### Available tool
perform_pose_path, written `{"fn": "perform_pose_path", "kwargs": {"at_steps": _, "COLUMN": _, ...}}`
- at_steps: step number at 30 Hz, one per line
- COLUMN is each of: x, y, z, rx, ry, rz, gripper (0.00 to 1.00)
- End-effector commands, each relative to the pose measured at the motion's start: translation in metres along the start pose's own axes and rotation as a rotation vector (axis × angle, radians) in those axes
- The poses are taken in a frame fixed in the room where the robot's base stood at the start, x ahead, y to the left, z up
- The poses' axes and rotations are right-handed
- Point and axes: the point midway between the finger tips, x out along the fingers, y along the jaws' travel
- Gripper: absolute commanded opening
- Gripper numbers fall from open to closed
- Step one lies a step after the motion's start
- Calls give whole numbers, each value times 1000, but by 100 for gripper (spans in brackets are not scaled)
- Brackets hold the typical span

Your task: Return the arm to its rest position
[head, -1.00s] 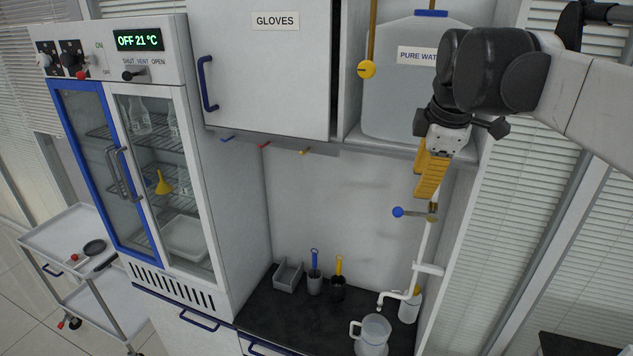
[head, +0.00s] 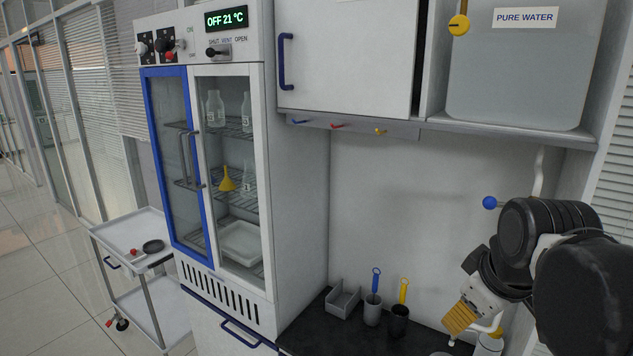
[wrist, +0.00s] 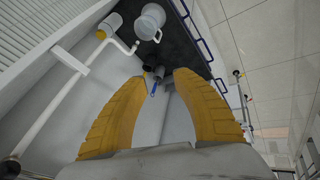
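My gripper (head: 458,322) is at the lower right of the head view, its yellow fingers pointing down over the dark counter. In the wrist view my gripper (wrist: 161,78) has its two fingers apart, with nothing held between them. My dark arm joints fill the lower right of the head view and hide part of the counter and the water pipe.
A fridge (head: 255,150) stands left, its doors closed. A cart (head: 135,232) is at far left. Grey and black holders (head: 372,312) (head: 398,322) stand on the counter (head: 315,335). A water tank (head: 515,75) is above. A jug (wrist: 150,20) shows in the wrist view.

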Motion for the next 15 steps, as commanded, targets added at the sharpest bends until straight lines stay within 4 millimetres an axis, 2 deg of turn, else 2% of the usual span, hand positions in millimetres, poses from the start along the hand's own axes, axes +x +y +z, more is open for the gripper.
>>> {"fn": "perform_pose_path", "kwargs": {"at_steps": 1, "x": 38, "y": -26, "z": 21, "rx": 56, "ry": 16, "rz": 2, "gripper": 34}}
{"fn": "perform_pose_path", "kwargs": {"at_steps": 6, "x": 110, "y": -88, "z": 66, "rx": 275, "ry": 70, "rz": 1, "gripper": 34}}
{"fn": "perform_pose_path", "kwargs": {"at_steps": 10, "x": 155, "y": -125, "z": 95, "rx": 418, "ry": 106, "rz": -8, "gripper": 34}}
{"fn": "perform_pose_path", "kwargs": {"at_steps": 12, "x": 172, "y": -139, "z": 105, "rx": 478, "ry": 122, "rz": -14, "gripper": 34}}
{"fn": "perform_pose_path", "kwargs": {"at_steps": 15, "x": 187, "y": -152, "z": 116, "rx": 536, "ry": 135, "rz": -20, "gripper": 34}}
